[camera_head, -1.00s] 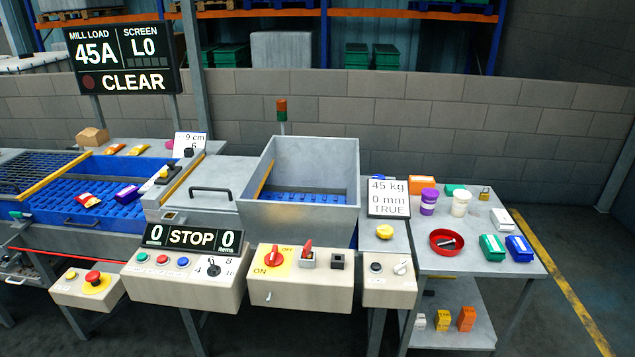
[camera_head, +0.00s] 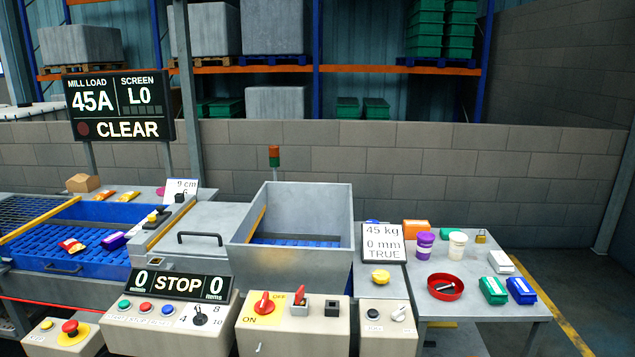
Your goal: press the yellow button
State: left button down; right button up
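A yellow round button (camera_head: 380,277) sits on the grey metal top to the right of the hopper, just below a white card (camera_head: 384,243) reading "45 kg 0 mm TRUE". It looks like a domed cap, and nothing touches it. Neither of my grippers shows in the head view.
A grey hopper (camera_head: 292,262) stands left of the button. A beige box (camera_head: 384,331) with a black button and a white knob is in front. A red bowl (camera_head: 445,286) and several containers stand on the right table. Another control panel (camera_head: 292,335) has a red switch.

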aim_at(46, 325)
jog(key=u, duration=1.4)
